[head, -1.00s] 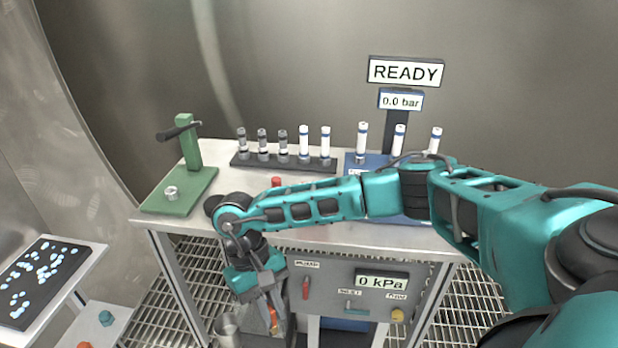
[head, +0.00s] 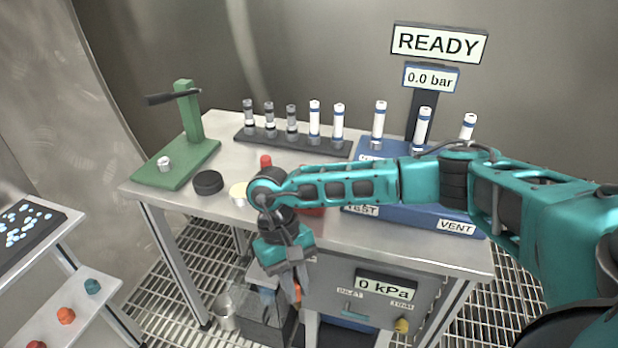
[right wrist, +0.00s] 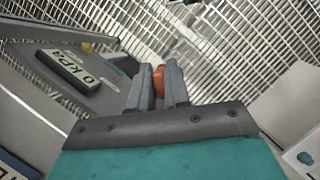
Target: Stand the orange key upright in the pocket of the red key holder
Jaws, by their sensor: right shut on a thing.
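The orange key (head: 297,291) is between the fingers of my right gripper (head: 292,286). The gripper is shut on it and points down in front of the bench's front panel, below the tabletop. In the right wrist view the key (right wrist: 158,80) shows as an orange piece between the two grey fingers (right wrist: 157,88); most of it is hidden. A red block (head: 312,211), which looks like the key holder, sits on the tabletop near the front edge. My right forearm covers much of it, and its pocket is not visible. My left gripper is not in view.
The steel bench (head: 235,135) carries a green press (head: 190,140), a black disc (head: 208,182), a small red-topped piece (head: 265,161), a rack of vials (head: 290,143) and a blue test stand (head: 415,212). A metal cup (head: 225,307) stands below, left of my gripper.

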